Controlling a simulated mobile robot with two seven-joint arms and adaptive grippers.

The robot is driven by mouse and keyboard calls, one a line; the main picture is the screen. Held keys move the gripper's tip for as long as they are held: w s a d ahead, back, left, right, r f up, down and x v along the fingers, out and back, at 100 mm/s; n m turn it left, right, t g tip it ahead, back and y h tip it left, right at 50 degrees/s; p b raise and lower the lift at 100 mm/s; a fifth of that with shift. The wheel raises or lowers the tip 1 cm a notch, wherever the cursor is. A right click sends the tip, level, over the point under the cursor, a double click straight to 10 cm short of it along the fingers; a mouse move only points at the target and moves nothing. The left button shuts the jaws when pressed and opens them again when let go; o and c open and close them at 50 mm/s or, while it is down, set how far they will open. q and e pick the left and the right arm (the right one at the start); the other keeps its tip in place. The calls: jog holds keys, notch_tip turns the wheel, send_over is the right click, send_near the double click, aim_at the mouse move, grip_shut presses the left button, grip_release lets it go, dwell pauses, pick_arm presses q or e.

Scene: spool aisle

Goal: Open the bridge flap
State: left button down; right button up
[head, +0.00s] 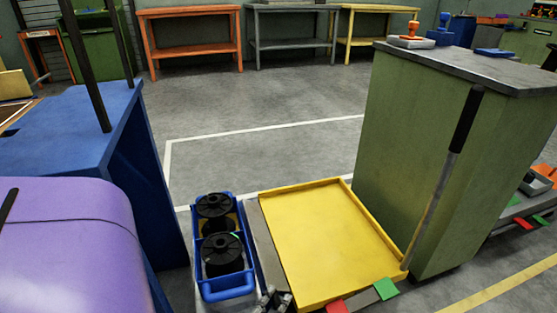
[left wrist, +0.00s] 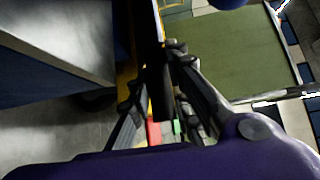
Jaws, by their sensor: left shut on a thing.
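A yellow panel (head: 325,240) with raised rims lies flat between the blue crate and the green cabinet; I cannot tell for sure that it is the bridge flap. A grey strip (head: 262,240) runs along its left edge. A lever (head: 434,207) with a black grip rises tilted from its front right corner. My left gripper (head: 272,299) is at the bottom edge, beside the strip's near end. In the left wrist view its fingers (left wrist: 158,90) are shut on a dark bar (left wrist: 158,75); which part this belongs to is unclear. My right gripper is out of view.
The blue crate (head: 228,292) holds two black spools, left of the panel. A green cabinet (head: 430,170) stands close on the right, a blue one (head: 70,140) on the left. Red (head: 337,307) and green (head: 385,289) tabs sit at the front. Open floor lies behind.

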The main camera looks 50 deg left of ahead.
pick_arm(q)
jog(key=shift+a+f+n+t+b, duration=0.1)
jog(key=shift+f+n+t+b, duration=0.35)
jog(key=shift+b, duration=0.25)
jog(key=shift+s+a+f+n+t+y, duration=0.1)
jog(key=shift+s+f+n+t+y, duration=0.1)
jog(key=shift+f+n+t+y, duration=0.35)
jog(key=shift+s+a+n+t+y, duration=0.1)
jog(key=shift+s+n+t+y, duration=0.15)
jog(key=shift+n, duration=0.55)
jog(key=c, duration=1.6)
grip_release()
jog(key=shift+d, duration=0.1)
jog(key=v, duration=1.2)
jog(key=shift+c, duration=0.2)
